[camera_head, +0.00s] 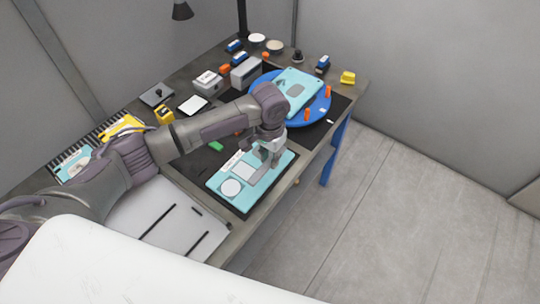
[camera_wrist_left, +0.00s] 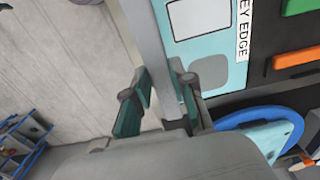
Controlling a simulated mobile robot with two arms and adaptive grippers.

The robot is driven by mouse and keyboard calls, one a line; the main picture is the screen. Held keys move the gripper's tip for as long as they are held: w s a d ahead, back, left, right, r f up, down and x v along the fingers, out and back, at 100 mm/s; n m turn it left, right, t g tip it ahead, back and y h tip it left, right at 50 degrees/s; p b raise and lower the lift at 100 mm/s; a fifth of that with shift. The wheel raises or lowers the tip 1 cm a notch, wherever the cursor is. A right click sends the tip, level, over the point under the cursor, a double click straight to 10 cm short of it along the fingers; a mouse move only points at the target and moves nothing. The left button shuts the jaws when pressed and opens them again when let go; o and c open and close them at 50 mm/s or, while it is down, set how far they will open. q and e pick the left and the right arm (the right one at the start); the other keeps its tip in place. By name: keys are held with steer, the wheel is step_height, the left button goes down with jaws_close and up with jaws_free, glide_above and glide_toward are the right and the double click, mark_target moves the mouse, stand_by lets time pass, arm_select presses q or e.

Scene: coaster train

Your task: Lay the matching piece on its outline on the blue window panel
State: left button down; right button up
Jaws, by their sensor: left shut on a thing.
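The light blue window panel (camera_head: 219,179) lies on a dark mat near the table's front edge. A grey rounded shape (camera_wrist_left: 211,71) shows on the panel there. My right gripper is out of view.
Behind stands a blue round turntable (camera_head: 262,86) with another light blue panel (camera_head: 298,80) and orange pegs on it. A green piece (camera_head: 215,146) lies left of the window panel. A grey tray (camera_head: 165,220) is at the front left. Several small parts line the back.

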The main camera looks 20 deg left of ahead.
mark_target(270, 176)
arm_select(q)
step_height(270, 176, down, 4)
steer(key=b, duration=0.3)
steer(key=shift+w+r, duration=0.1)
steer(key=shift+r, duration=0.05)
steer(key=shift+f+b, duration=0.35)
steer(key=shift+b, duration=0.2)
steer(key=shift+f, duration=0.85)
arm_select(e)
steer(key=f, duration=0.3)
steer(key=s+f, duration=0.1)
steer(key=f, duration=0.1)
arm_select(q)
steer(key=shift+p, duration=0.95)
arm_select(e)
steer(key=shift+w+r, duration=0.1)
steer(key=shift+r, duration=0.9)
arm_select(q)
steer(key=shift+f, duration=0.15)
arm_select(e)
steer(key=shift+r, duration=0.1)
arm_select(q)
steer(key=c, duration=0.9)
jaws_free()
